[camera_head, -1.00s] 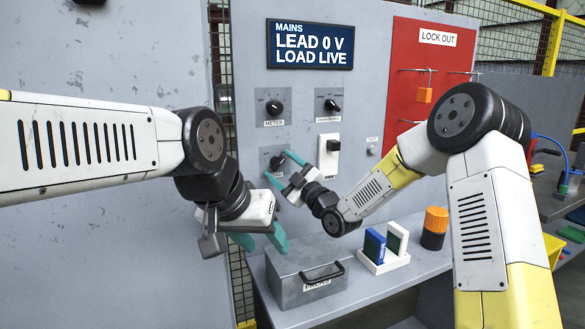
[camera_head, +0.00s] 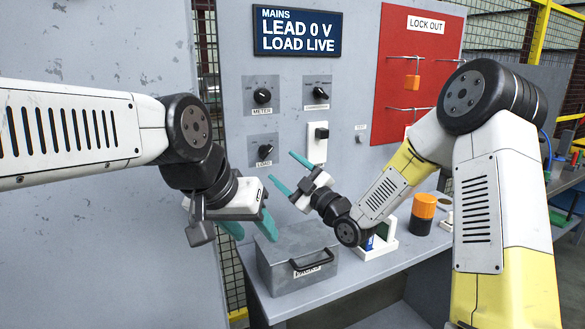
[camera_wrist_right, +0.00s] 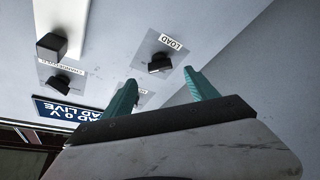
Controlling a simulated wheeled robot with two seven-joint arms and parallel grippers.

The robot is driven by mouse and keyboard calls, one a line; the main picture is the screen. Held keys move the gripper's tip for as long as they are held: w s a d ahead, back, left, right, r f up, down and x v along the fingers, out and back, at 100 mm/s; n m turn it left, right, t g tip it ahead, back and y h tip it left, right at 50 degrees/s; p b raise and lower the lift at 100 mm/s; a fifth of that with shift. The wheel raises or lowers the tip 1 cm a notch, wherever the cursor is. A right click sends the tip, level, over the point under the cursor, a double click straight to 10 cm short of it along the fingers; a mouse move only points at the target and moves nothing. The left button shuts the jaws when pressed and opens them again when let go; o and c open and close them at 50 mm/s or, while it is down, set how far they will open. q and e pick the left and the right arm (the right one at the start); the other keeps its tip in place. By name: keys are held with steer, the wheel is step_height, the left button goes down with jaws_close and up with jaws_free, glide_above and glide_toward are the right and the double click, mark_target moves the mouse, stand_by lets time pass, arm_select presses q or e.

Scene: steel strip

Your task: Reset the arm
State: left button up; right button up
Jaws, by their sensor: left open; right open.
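My right gripper (camera_head: 290,173) is in front of the grey panel (camera_head: 235,30), just right of and below the LOAD knob (camera_head: 264,151). Its teal fingers are apart with nothing between them. In the right wrist view the gripper (camera_wrist_right: 160,95) points at the panel, with the LOAD knob (camera_wrist_right: 160,63) beyond the gap between the fingers and apart from them. My left gripper (camera_head: 250,228) is lower and to the left, above the left end of the grey lidded box (camera_head: 296,250). Its teal fingers are apart and empty.
A display (camera_head: 297,31) reads "LEAD 0 V, LOAD LIVE". A METER knob (camera_head: 262,95) and a white switch (camera_head: 317,140) are on the panel. A red LOCK OUT board (camera_head: 392,60) holds an orange padlock (camera_head: 412,82). An orange-topped canister (camera_head: 423,214) stands on the shelf.

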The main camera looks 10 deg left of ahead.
steer(key=s+d+r+m+g+h, duration=0.1)
steer(key=s+d+m+h, duration=0.1)
steer(key=d+m+h, duration=0.55)
steer(key=s+d+r+m+h, duration=0.15)
steer(key=d+h, duration=0.25)
steer(key=d, duration=0.6)
steer(key=s+d+f+m+g+h, duration=0.1)
steer(key=s+d+m+g, duration=0.2)
steer(key=s, duration=0.9)
steer(key=s+d+f+m+g+h, duration=0.1)
steer(key=s+d+m+g, duration=0.2)
steer(key=s, duration=1)
steer(key=d+m, duration=0.3)
steer(key=shift+s+d+f+m, duration=0.15)
steer(key=shift+d+f+m, duration=0.1)
steer(key=shift+d+m, duration=0.1)
steer(key=shift+h, duration=0.25)
